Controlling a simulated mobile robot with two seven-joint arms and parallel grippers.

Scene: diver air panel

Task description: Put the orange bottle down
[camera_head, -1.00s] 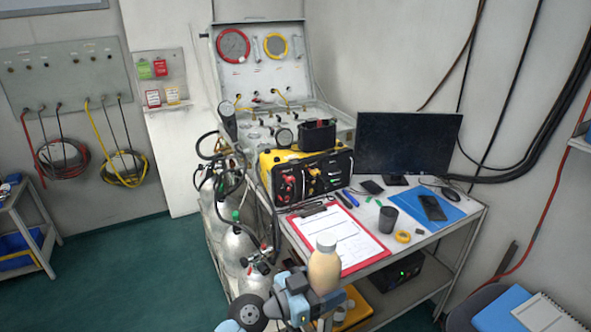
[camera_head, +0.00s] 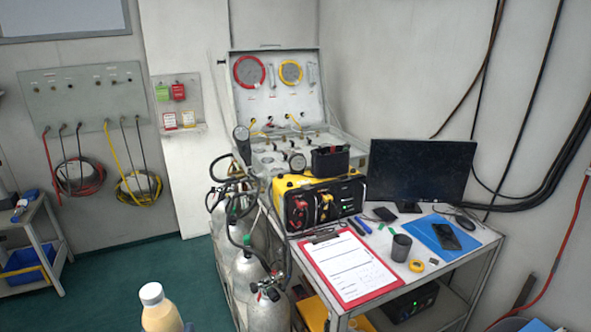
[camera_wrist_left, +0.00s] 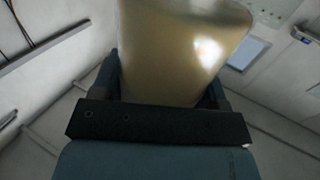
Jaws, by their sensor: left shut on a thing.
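The orange bottle (camera_head: 160,313), pale orange-tan with a white cap, stands upright at the bottom edge of the head view, left of the table. Its lower part is cut off by the frame. In the left wrist view the bottle (camera_wrist_left: 175,50) fills the space between the fingers of my left gripper (camera_wrist_left: 162,88), which is shut on it. In the head view the left gripper is almost wholly below the frame. My right gripper is not in view.
The table carries a red clipboard (camera_head: 352,270), a dark cup (camera_head: 401,247), yellow tape (camera_head: 416,265), a blue folder (camera_head: 434,232), a monitor (camera_head: 420,172) and a yellow-black panel (camera_head: 320,203). Gas cylinders (camera_head: 250,270) stand between the bottle and table.

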